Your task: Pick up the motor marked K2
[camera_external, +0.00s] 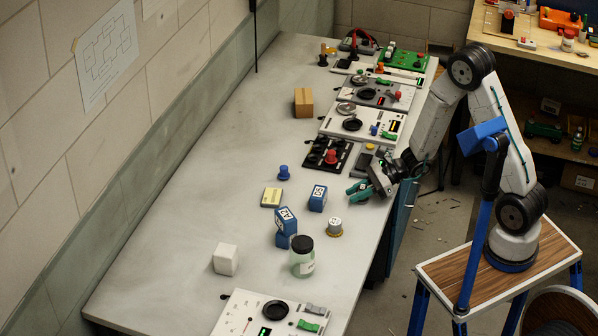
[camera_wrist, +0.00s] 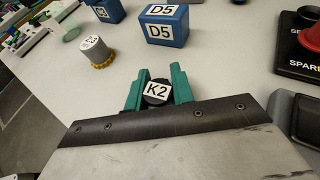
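The motor marked K2 (camera_wrist: 157,91) is a dark round piece with a white label on the end that faces the wrist camera. In the wrist view it sits between the two green fingers of my gripper (camera_wrist: 156,80), filling most of the gap. I cannot tell whether the fingers press on it. In the external view my gripper (camera_external: 359,189) is low over the right edge of the bench; the motor cannot be made out there. A grey cylinder with a yellow base (camera_wrist: 97,52) stands ahead and left of the fingers; it also shows in the external view (camera_external: 334,227).
A blue D5 block (camera_wrist: 165,26) lies just beyond the fingers. A black panel with a red knob (camera_external: 327,157) is close behind my gripper. A jar (camera_external: 302,262), a white cube (camera_external: 226,259) and blue A2 block (camera_external: 286,219) stand nearer. The bench's left side (camera_external: 190,190) is clear.

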